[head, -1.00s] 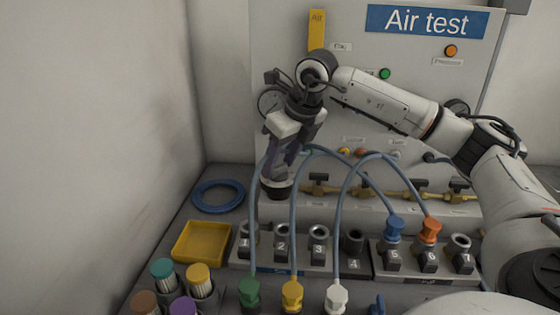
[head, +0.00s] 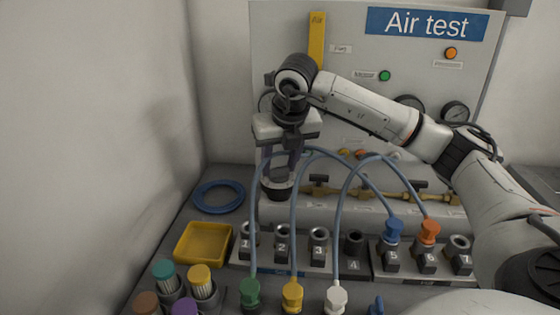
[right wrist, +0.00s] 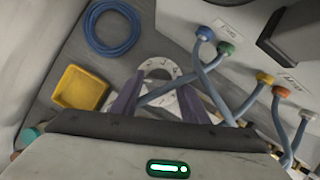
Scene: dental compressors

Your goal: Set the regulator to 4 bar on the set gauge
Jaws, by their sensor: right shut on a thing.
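The regulator's dark round knob (head: 278,188) stands low at the left of the panel, behind the hoses. My right gripper (head: 279,172) points down from above and is shut on this knob. In the right wrist view, my two purple fingers (right wrist: 158,100) reach to a white marked scale ring (right wrist: 158,66), which they partly cover. A gauge (head: 266,103) behind my right wrist is mostly hidden, so its reading cannot be told. Two more gauges, one partly behind my arm (head: 410,103) and one at the right (head: 456,112), are too small to read. My left gripper is not in view.
Blue hoses (head: 340,200) arch in front of the knob to numbered sockets. Brass valves (head: 370,191) line the panel's foot. A yellow tray (head: 203,243) and a blue coil (head: 218,196) lie at left. Capped containers (head: 165,275) stand at front left.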

